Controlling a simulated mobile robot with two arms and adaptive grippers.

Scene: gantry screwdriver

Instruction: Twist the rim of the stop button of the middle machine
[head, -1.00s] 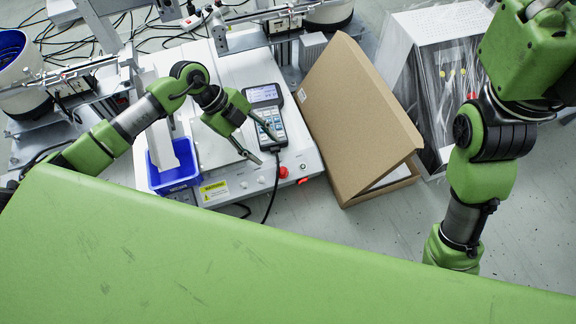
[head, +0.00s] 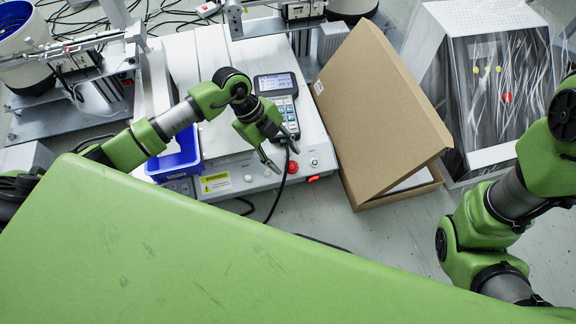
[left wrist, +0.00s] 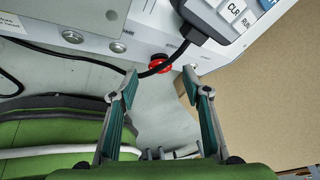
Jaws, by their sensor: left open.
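The middle machine (head: 222,168) has a white base with a handheld keypad lying on top. Its red stop button (head: 292,167) is on the front face, between grey knobs and a red switch. My left gripper (head: 284,158) is open and empty, with its fingertips close to the stop button. In the left wrist view the red button (left wrist: 159,65) appears between the two open fingertips (left wrist: 159,72), a little beyond them. The keypad's black cable crosses in front of the button and partly hides it. My right arm shows at the right, but its gripper is out of view.
The keypad (head: 277,100) and its cable (head: 277,190) are right by my left gripper. A blue bin (head: 178,165) stands left of it. A cardboard box (head: 375,100) leans close on the right. A plastic-wrapped cabinet (head: 490,85) stands farther right.

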